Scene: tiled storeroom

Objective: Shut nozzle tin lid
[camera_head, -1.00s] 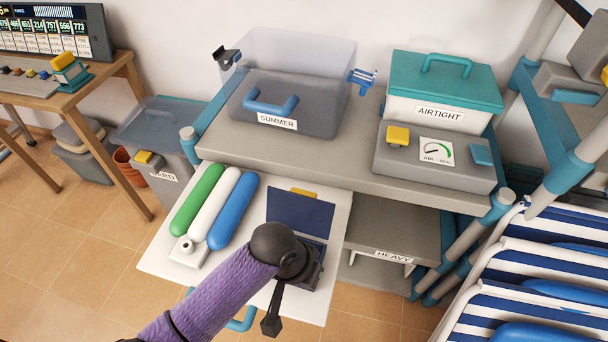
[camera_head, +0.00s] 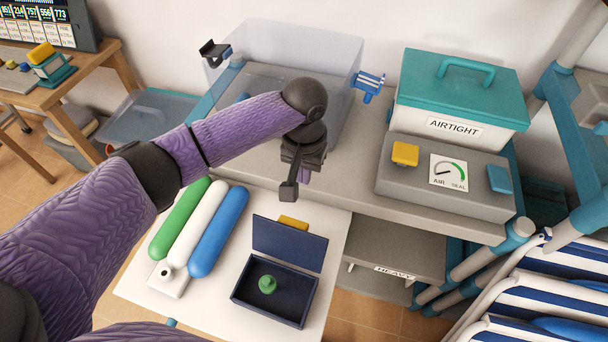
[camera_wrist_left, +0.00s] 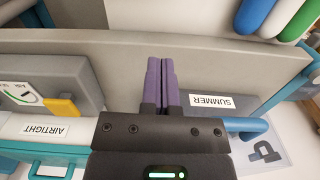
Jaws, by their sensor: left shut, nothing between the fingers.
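The nozzle tin (camera_head: 275,291) is a dark blue box on the white pull-out shelf in the head view. Its lid (camera_head: 290,243) stands raised at the back edge, open. A small green nozzle (camera_head: 267,284) sits inside the tin. My left gripper (camera_head: 303,174) is above and behind the tin, over the front of the grey shelf, touching neither lid nor tin. Its purple fingers are shut together with nothing between them in the left wrist view (camera_wrist_left: 161,85). My right gripper is not in view.
Green, white and blue cylinders (camera_head: 218,230) lie left of the tin. A yellow block (camera_head: 293,223) is just behind the lid. The clear SUMMER bin (camera_head: 345,70) and the AIRTIGHT box (camera_head: 460,95) stand on the grey shelf. Bare white shelf (camera_head: 215,297) lies between cylinders and tin.

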